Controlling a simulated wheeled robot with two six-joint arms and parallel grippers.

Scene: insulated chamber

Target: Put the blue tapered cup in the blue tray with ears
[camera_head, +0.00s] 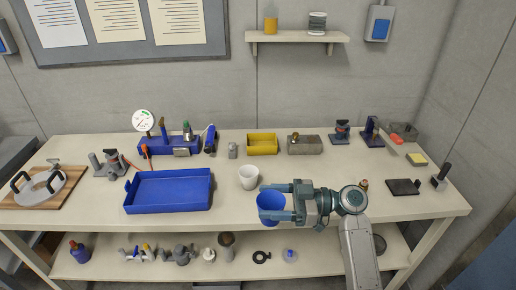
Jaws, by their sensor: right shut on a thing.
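The blue tapered cup (270,201) is near the front edge of the table, right of centre. My right gripper (278,202) reaches in from the right and is shut on the cup, with its fingers across the cup's side. Part of the cup is hidden by the fingers. I cannot tell whether the cup touches the table. The blue tray with ears (170,209) lies left of the cup and looks empty. My left gripper is not in view.
A white cup (249,177) stands between the tray and the blue cup, slightly behind. A yellow bin (262,151) and a grey block (304,151) are at the back. Several tools stand behind the tray. A wooden board (18,199) is at far left.

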